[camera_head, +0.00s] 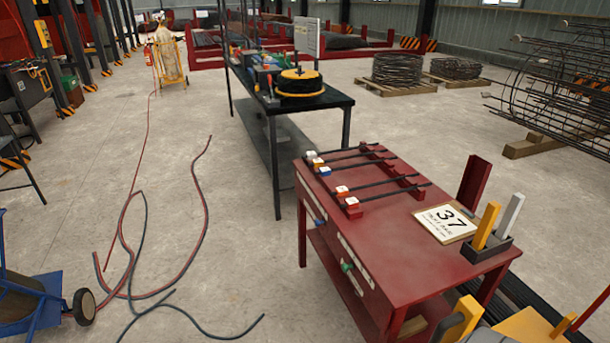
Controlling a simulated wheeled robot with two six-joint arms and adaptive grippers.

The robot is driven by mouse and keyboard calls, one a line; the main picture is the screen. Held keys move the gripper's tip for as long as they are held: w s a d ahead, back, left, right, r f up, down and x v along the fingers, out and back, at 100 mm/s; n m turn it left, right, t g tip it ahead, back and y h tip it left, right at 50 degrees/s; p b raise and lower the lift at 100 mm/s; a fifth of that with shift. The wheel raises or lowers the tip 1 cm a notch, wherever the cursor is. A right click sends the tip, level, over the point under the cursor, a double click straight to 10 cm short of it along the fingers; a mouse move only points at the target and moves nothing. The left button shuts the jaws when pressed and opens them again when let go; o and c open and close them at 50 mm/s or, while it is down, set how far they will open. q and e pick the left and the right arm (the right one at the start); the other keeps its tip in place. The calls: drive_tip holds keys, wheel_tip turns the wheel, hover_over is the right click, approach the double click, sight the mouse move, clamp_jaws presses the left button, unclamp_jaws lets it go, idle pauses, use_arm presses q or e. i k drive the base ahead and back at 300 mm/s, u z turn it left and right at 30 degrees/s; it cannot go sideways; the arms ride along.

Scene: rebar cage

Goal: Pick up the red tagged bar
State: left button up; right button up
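Several thin dark bars lie side by side on red notched supports (398,170) on top of a red table (400,235). Their left ends carry small block tags with white tops. One tag looks blue (325,171), and one looks orange (342,190). The nearest tag (352,203) looks red, and its bar (395,193) runs to the right across the supports. The tags are small, and the red support behind them makes the red one hard to be sure of. Neither of my grippers is in view.
A dark workbench (335,98) stands behind. Hoses (125,235) lie on the floor at left, near a blue cart (40,300).

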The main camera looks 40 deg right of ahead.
sight(351, 203)
drive_tip(key=u, duration=0.05)
drive_tip(key=i, duration=1.35)
drive_tip(key=z, duration=0.7)
drive_tip(key=i, duration=0.85)
drive_tip(key=z, duration=1.45)
drive_tip(key=i, duration=0.5)
drive_tip(key=z, duration=0.35)
